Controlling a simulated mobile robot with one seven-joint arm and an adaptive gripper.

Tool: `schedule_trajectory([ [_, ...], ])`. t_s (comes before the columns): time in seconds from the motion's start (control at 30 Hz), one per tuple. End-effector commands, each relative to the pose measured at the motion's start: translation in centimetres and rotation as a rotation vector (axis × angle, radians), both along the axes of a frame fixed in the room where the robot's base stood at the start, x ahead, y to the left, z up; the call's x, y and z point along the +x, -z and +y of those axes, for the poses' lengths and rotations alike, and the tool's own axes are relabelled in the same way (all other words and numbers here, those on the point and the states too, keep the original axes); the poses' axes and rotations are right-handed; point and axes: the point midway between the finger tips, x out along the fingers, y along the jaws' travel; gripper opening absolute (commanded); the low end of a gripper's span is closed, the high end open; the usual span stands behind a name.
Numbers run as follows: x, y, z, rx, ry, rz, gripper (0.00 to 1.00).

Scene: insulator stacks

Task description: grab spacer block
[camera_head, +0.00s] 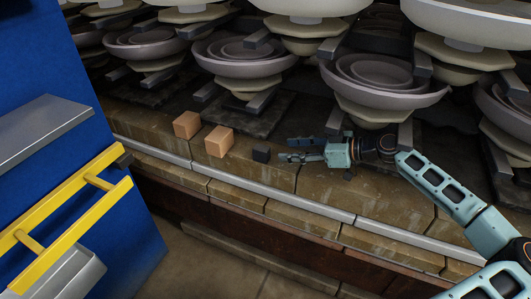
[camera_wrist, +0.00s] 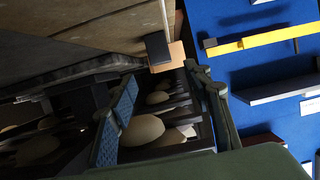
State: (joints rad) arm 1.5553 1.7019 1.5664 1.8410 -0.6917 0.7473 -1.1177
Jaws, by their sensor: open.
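A small dark block (camera_head: 261,154) lies on the stone ledge just left of my gripper (camera_head: 290,149), in line with its fingers and apart from them. Two tan blocks, a nearer one (camera_head: 219,142) and a farther one (camera_head: 187,125), sit further left on the ledge. Nothing marks which block is the spacer block. My gripper is open and empty, pointing left along the ledge. In the wrist view, the dark block (camera_wrist: 158,47) shows beyond the fingertips (camera_wrist: 162,78), partly covering a tan block (camera_wrist: 175,56).
Stacked bowl-shaped insulators (camera_head: 245,52) on dark bars stand close behind the ledge and overhang it. A metal rail (camera_head: 290,206) runs along the ledge's front. A blue cabinet (camera_head: 35,125) with a yellow handle (camera_head: 70,225) stands at left. The lower stone floor (camera_head: 205,265) is clear.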

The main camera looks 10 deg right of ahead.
Motion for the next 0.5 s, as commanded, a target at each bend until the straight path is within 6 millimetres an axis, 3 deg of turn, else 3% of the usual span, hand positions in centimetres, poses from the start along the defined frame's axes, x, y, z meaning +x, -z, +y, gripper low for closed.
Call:
schedule_trajectory([
  [0.2,1.7,1.2,2.6,-0.001,-0.004,0.002,0.46],
  [0.5,3.3,2.2,4.6,-0.001,-0.002,0.002,0.46],
])
